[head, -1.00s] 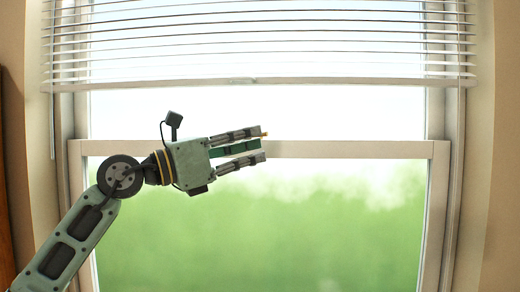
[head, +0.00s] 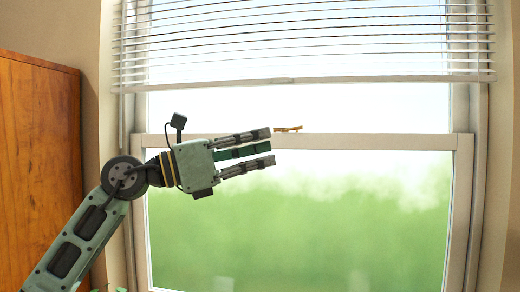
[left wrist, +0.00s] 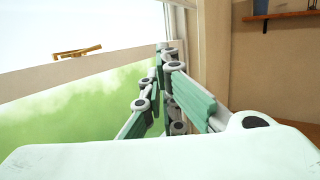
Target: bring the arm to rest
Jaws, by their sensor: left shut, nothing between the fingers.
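My left gripper (head: 270,147) is raised in front of the window in the head view, its fingers pointing right. Its fingers are shut with nothing between them. In the left wrist view its grey and green fingers (left wrist: 165,95) show near the middle. A small yellow-brown object (head: 288,129) lies on the window's middle rail, just right of the upper fingertip in the head view. It also shows on the rail in the left wrist view (left wrist: 78,51), apart from the fingers. My right gripper is in neither view.
The window rail (head: 390,141) runs behind the gripper, with white blinds (head: 300,45) above. A wooden cabinet (head: 40,160) stands at the left. The left wrist view shows a wall shelf (left wrist: 285,15) with a blue object (left wrist: 261,7) on it.

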